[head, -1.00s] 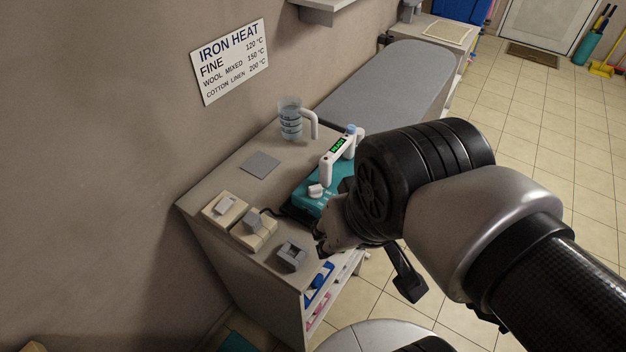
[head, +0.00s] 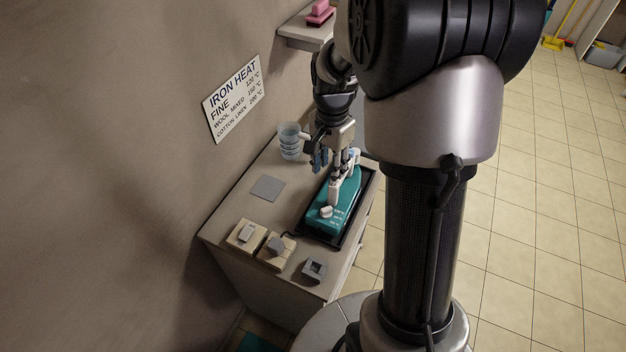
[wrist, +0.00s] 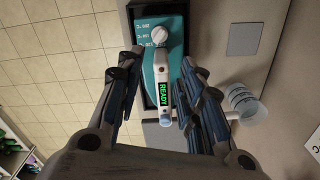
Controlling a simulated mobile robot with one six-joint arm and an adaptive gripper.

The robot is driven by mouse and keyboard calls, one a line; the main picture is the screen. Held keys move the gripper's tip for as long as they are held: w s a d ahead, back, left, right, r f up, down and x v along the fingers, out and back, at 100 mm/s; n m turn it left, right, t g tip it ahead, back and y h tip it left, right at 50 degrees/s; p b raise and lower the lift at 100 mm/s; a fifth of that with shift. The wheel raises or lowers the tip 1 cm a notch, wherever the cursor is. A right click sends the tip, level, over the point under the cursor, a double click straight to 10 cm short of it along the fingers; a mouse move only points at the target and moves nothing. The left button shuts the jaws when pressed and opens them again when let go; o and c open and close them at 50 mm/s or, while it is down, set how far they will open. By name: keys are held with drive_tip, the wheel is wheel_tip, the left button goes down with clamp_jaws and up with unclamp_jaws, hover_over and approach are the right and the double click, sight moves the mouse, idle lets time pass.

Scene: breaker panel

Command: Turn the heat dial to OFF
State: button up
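The teal iron (head: 345,196) lies in a black tray (head: 368,202) on the counter. Its heat dial, a white knob (head: 326,212), sits on the near end of the body. The dial also shows in the wrist view (wrist: 159,37), with small temperature marks beside it, too small to read surely. The iron's white handle (wrist: 178,68) carries a green READY display (wrist: 164,93). My gripper (head: 331,166) is above the far end of the iron. In the wrist view my gripper (wrist: 159,60) is open, its fingers either side of the handle; contact cannot be told.
A measuring jug (head: 289,142) stands behind the iron by the wall. A wall sign (head: 234,98) lists iron heats. A shelf (head: 305,30) hangs above.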

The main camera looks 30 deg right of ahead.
sight(326, 208)
wheel_tip(326, 208, down, 17)
drive_tip(key=b, duration=0.2)
drive_tip(key=shift+b, duration=0.35)
drive_tip(key=shift+c, duration=0.3)
clamp_jaws()
